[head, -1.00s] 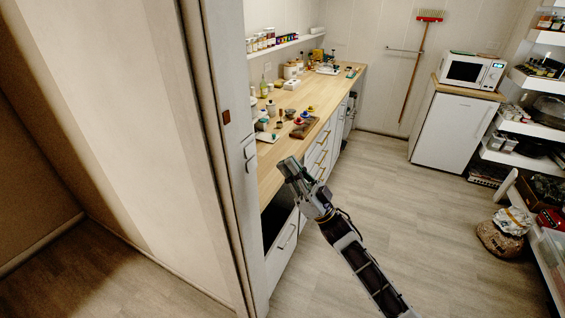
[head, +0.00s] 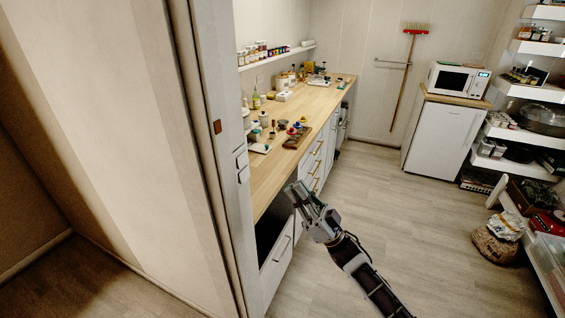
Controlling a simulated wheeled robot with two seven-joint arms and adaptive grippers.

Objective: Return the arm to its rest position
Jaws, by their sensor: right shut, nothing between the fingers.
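My right gripper (head: 298,190) is at the lower middle of the head view, its arm coming in from the bottom right. Its fingers point up and left, close together, with nothing between them. It shows in front of the white drawer cabinets (head: 279,262), near the front edge of the wooden counter (head: 263,190). I cannot tell how far it is from that edge. My left gripper is out of view.
A door frame (head: 204,120) and pale wall fill the left. Small items and a brown tray (head: 297,140) stand on the counter. A white fridge (head: 437,137) bears a microwave (head: 460,78). Shelves and a sack (head: 497,240) are at the right. The floor (head: 400,200) between is clear.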

